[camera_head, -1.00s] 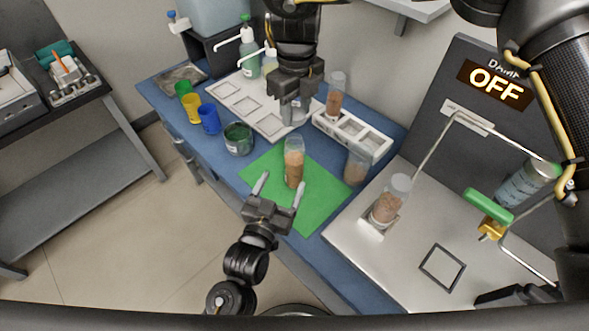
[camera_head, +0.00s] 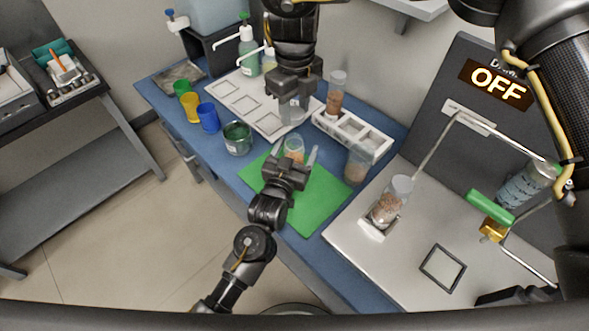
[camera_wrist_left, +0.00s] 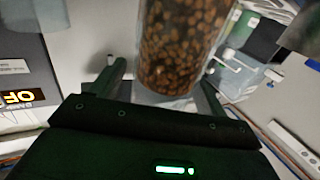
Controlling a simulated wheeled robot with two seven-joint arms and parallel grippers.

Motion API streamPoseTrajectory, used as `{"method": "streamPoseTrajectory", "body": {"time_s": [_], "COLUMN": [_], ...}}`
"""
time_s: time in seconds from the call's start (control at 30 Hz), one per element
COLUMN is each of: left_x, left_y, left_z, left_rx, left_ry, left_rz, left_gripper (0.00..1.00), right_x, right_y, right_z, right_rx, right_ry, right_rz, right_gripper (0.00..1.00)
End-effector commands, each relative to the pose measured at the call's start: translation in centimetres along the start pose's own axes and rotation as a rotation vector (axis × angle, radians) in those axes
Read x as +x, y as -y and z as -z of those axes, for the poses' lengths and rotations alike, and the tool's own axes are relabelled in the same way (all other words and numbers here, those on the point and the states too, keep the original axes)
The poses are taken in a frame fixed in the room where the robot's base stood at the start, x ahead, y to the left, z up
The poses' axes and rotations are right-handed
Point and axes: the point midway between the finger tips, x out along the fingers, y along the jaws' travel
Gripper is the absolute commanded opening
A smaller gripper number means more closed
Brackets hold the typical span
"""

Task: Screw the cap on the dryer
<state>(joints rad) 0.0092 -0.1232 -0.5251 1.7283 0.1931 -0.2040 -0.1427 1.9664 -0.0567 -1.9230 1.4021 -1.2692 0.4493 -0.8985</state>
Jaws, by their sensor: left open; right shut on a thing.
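A clear cylinder of brown particles (camera_head: 294,146), seemingly the dryer, stands upright on the green mat (camera_head: 320,200). Its lower part is hidden behind my left gripper (camera_head: 291,156). That gripper is open, one finger on each side of the cylinder; contact cannot be told. In the left wrist view the cylinder (camera_wrist_left: 180,45) fills the space between and beyond the fingers. My right gripper (camera_head: 290,94) comes from the top and is shut on a clear, glassy piece (camera_head: 291,112), perhaps the cap, behind the cylinder. The piece's shape is partly hidden.
A white rack (camera_head: 352,137) with a particle tube stands right of the mat. Another filled cylinder (camera_head: 357,165) is at the mat's right edge. Cups (camera_head: 208,118) and a dark green jar (camera_head: 238,139) stand left. A metal bench with a filled cylinder (camera_head: 390,203) is at right.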

Motion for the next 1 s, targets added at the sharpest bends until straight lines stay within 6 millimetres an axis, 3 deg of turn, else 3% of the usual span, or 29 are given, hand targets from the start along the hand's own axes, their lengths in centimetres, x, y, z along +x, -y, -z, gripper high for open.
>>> {"method": "streamPoseTrajectory", "body": {"time_s": [0.23,0.73,0.87,1.0], "left_x": [0.0,0.0,0.0,0.0], "left_y": [0.0,0.0,0.0,0.0], "left_z": [0.0,0.0,0.0,0.0], "left_rx": [0.000,0.000,0.000,0.000], "left_ry": [0.000,0.000,0.000,0.000], "left_rz": [0.000,0.000,0.000,0.000], "left_gripper": [0.72,0.08,0.08,0.08], "right_x": [0.0,0.0,0.4,2.0], "right_y": [0.0,0.0,0.0,0.0], "right_z": [0.0,0.0,0.0,0.1], "right_rx": [0.000,0.000,0.000,0.000], "right_ry": [0.000,0.000,-0.001,-0.004], "right_rz": [0.000,0.000,0.000,-0.002], "right_gripper": [0.20,0.20,0.20,0.20]}}
